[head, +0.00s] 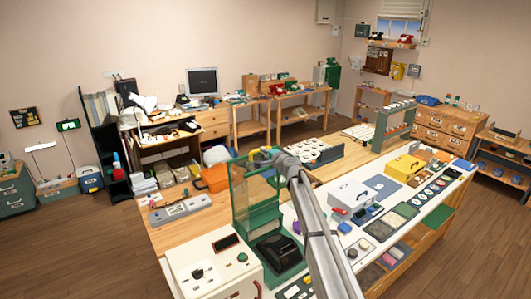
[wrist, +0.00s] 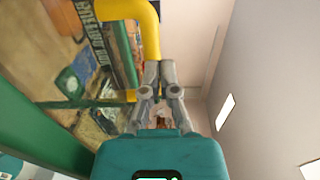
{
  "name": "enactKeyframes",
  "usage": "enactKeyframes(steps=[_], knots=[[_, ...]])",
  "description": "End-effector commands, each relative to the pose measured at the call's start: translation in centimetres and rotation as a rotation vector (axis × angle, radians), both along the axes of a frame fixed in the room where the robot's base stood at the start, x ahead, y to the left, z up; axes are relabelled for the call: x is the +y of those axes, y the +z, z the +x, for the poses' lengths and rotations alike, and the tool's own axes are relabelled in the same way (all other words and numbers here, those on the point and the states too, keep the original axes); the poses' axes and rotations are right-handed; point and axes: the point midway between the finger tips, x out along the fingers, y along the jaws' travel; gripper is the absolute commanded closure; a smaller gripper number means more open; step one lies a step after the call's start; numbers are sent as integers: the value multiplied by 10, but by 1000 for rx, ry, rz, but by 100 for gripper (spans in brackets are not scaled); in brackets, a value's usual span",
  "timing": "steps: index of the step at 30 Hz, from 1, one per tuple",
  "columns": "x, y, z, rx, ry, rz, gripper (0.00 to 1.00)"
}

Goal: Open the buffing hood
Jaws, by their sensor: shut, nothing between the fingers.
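The buffing hood (head: 233,205) is a tall green frame with see-through panels on the near end of the bench; a dark unit (head: 277,250) sits in a green base at its foot. My gripper (head: 264,157) is at the top of the frame, beside a yellow bar. In the wrist view, my gripper (wrist: 160,68) is shut and empty. The yellow bent bar (wrist: 150,30) passes right at the fingertips; I cannot tell whether they touch it. A green frame edge (wrist: 40,130) runs along the left. The fingers and arm partly hide the hood.
A white box with knobs (head: 212,268) stands at the near left of the bench. A yellow box (head: 403,168) and several small parts lie along the white bench top to the right. Other benches line the back wall. The wooden floor (head: 50,255) at left is clear.

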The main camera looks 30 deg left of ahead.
Motion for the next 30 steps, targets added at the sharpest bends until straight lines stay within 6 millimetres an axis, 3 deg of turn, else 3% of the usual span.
enactKeyframes(steps=[11,30], knots=[[-12,4,-4,0,-1,0,100],[-100,32,-40,1,-2,0,100]])
